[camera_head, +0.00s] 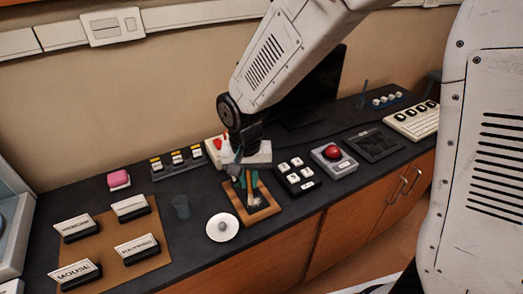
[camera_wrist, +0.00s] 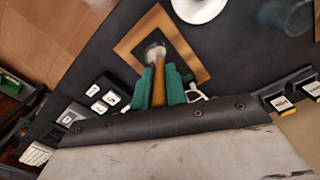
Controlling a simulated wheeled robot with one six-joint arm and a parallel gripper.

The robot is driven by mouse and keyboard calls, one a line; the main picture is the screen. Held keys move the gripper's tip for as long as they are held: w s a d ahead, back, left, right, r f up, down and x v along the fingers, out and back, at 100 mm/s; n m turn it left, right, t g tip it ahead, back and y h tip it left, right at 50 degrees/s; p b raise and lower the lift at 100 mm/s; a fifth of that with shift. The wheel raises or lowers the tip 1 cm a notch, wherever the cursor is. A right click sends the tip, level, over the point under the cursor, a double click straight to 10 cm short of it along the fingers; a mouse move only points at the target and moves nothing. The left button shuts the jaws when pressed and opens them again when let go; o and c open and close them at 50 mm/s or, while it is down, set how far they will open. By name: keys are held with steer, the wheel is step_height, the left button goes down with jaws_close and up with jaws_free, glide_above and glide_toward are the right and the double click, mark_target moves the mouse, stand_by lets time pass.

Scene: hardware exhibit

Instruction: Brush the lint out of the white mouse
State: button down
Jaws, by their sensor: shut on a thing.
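My gripper (camera_head: 246,182) has teal fingers and is shut on the wooden handle of a brush (camera_wrist: 158,92), pointing down over a wood-framed tray (camera_head: 233,196). The pale brush tip (camera_wrist: 155,52) is within the frame outline in the wrist view; I cannot tell whether it touches the tray floor. A round white thing with a small raised middle (camera_head: 222,227) lies on the counter just left of the tray. It shows cut off at the top of the wrist view (camera_wrist: 198,8). It may be the white mouse; no lint can be made out on it.
A white-key pad (camera_head: 298,177) and a red trackball (camera_head: 333,155) stand right of the tray. A dark cup (camera_head: 181,207) stands left. A brown mat (camera_head: 92,243) with name signs lies at far left. A yellow-topped switch row (camera_head: 177,163) is behind.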

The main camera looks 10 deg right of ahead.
steer(key=shift+s+a, duration=0.25)
steer(key=shift+a, duration=0.6)
steer(key=shift+w+d, duration=0.25)
steer(key=shift+d, duration=0.7)
steer(key=shift+w+d, duration=0.3)
steer(key=shift+d, duration=0.6)
steer(key=shift+w+d, duration=0.25)
steer(key=shift+d, duration=0.7)
step_height(320, 180, up, 8)
steer(key=shift+d, duration=0.15)
